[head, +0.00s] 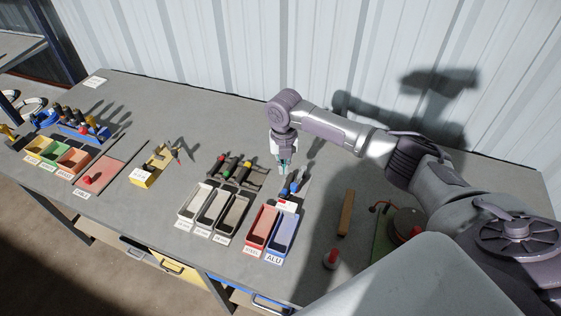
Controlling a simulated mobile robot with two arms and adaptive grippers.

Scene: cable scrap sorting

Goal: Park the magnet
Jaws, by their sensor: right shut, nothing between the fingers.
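My right gripper (283,168) hangs pointing down above the middle of the bench, shut and empty. Just below and in front of it, blue-handled tools (293,185) stand at a small white and red holder (287,202). I cannot tell for sure which thing is the magnet. A small red-topped piece (331,259) stands upright on the bench near the front edge, apart from the gripper. Another red knob (87,180) sits on a reddish mat (104,173) at the left. My left gripper is not in view.
A red bin (261,227) and a blue bin (283,234) stand in front of the gripper, with grey trays (211,207) to their left. A wooden bar (345,213) and a green board (381,238) lie right. The back of the bench (215,118) is clear.

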